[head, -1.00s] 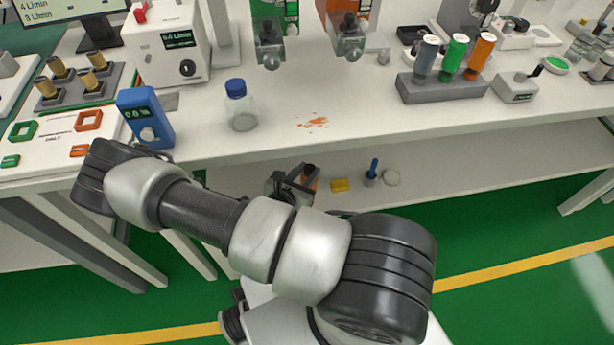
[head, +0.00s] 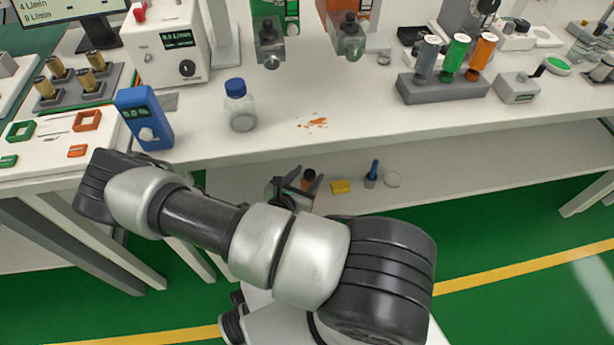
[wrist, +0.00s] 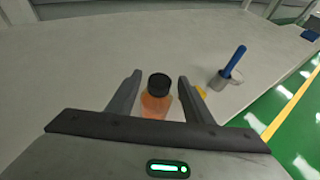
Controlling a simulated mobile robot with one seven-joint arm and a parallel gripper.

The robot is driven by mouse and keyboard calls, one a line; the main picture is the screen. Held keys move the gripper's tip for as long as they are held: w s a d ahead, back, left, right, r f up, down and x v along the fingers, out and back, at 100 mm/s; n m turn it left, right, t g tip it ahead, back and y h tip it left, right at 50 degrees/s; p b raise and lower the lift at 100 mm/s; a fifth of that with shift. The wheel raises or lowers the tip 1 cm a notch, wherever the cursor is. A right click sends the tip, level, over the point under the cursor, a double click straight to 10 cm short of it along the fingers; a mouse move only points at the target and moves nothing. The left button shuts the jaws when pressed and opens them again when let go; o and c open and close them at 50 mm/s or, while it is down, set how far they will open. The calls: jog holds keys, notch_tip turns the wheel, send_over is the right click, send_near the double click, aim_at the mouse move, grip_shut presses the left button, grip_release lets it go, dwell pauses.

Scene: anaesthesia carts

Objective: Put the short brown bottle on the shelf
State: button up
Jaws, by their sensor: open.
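The short brown bottle (head: 308,183), orange-brown with a black cap, is at the lower shelf (head: 440,184) under the bench, and looks upright. My gripper (head: 297,184) is open there, its fingers spread to either side of the bottle. In the wrist view the bottle (wrist: 156,104) shows between the two fingers of my gripper (wrist: 158,80), with a visible gap on each side. Its lower part is hidden behind the gripper body, so I cannot see its base on the shelf.
The bench top (head: 370,105) overhangs the shelf; a blue-capped jar (head: 240,106) stands above. The shelf's right part is clear.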

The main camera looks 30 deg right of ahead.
jog(key=p+v, duration=0.2)
jog(key=v, duration=0.9)
jog(key=shift+s+a+r, duration=0.15)
jog(key=shift+s+a, duration=0.1)
jog(key=shift+a, duration=0.05)
